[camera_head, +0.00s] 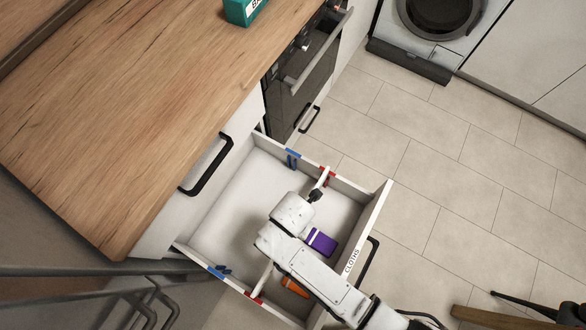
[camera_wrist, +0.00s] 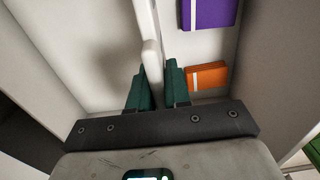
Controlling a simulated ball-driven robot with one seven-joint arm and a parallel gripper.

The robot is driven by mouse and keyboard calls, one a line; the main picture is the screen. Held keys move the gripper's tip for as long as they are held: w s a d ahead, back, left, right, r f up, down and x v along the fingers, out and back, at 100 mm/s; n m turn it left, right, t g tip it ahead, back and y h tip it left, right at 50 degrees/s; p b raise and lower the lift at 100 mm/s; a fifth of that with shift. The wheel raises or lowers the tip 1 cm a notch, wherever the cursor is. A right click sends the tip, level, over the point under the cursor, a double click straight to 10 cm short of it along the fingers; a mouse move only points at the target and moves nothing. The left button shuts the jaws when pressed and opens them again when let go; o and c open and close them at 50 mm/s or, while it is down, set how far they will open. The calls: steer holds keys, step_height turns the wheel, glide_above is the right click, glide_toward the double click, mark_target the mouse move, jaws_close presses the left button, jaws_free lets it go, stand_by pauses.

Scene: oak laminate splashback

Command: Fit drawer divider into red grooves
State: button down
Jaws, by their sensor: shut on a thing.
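The drawer divider is a thin white panel, seen edge-on between my fingers in the wrist view (camera_wrist: 151,60). My gripper (camera_wrist: 158,88) is shut on it with dark green fingertips on either side. In the head view my arm hides the gripper and the divider's middle; the divider's lower end (camera_head: 265,277) shows. The upper red groove (camera_head: 328,174) is on the far drawer wall and the lower red groove (camera_head: 254,297) on the near wall. The divider's ends lie close to both red grooves; I cannot tell whether they are seated.
The open white drawer (camera_head: 374,214) has a CLOTHS label on its front. Blue grooves (camera_head: 293,158) (camera_head: 218,271) sit further back. A purple cloth (camera_head: 322,241) and an orange cloth (camera_head: 294,287) lie in the front part. The back part looks empty. A wooden worktop (camera_head: 120,120) stands alongside.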

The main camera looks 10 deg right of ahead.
steer(key=shift+f, duration=0.1)
stand_by(0.4)
steer(key=shift+f+b, duration=1.2)
steer(key=shift+f, duration=0.6)
steer(key=shift+f, duration=0.1)
steer(key=shift+f+b, duration=1.1)
steer(key=shift+f, duration=0.55)
steer(key=shift+f+b, duration=0.4)
steer(key=shift+f, duration=0.2)
steer(key=c, duration=1)
jaws_free()
